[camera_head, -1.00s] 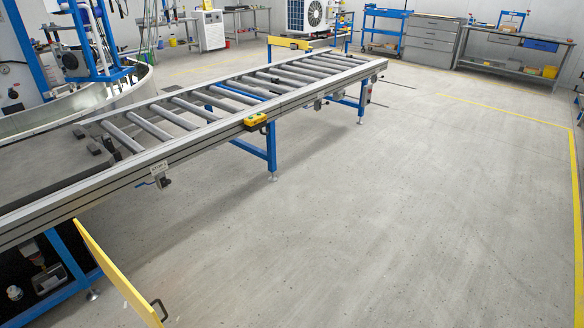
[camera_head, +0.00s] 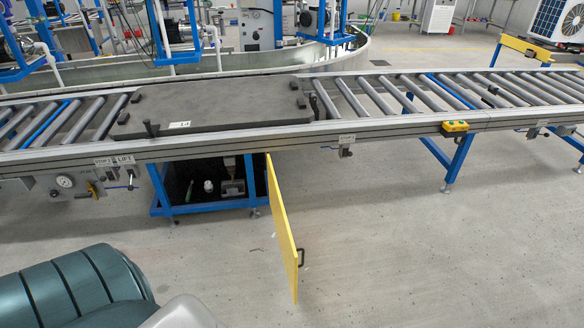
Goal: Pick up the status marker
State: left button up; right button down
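I cannot make out a status marker for certain in the head view. A dark grey pallet (camera_head: 225,98) lies on the roller conveyor (camera_head: 390,123), with a small white label (camera_head: 180,125) at its front edge and a short black peg (camera_head: 151,128) beside it. Under the conveyor, an open blue-framed compartment (camera_head: 158,193) holds a few small items, among them a white-capped one (camera_head: 208,186). Neither of my grippers is in view.
A yellow door panel (camera_head: 281,228) with a black handle stands open, jutting from the compartment towards me. A yellow control box (camera_head: 455,127) sits on the conveyor's front rail. A round metal-walled basin (camera_head: 345,52) is behind. Floor at right is clear.

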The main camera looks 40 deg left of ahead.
aim_at(209, 187)
jog(key=l+u, duration=0.15)
jog(key=u, duration=0.35)
jog(key=l+u, duration=0.2)
jog(key=u, duration=0.3)
jog(key=l+u, duration=0.25)
jog(key=u, duration=0.25)
jog(key=k+l+u, duration=0.15)
jog(key=l, duration=0.2)
jog(key=l+u, duration=0.1)
jog(key=l, duration=0.3)
jog(key=k+l+u, duration=0.25)
jog(key=l, duration=0.4)
jog(key=k+l+u, duration=0.15)
jog(key=i+l+u, duration=0.25)
jog(key=i+l, duration=0.45)
jog(key=i, duration=0.35)
jog(key=i+l+u, duration=0.2)
jog(key=i+l, duration=0.75)
jog(key=j+z, duration=0.1)
jog(key=j, duration=0.4)
jog(key=k+j, duration=0.1)
jog(key=j, duration=0.4)
jog(key=k+j+z, duration=0.15)
jog(key=j, duration=0.85)
jog(key=z, duration=0.05)
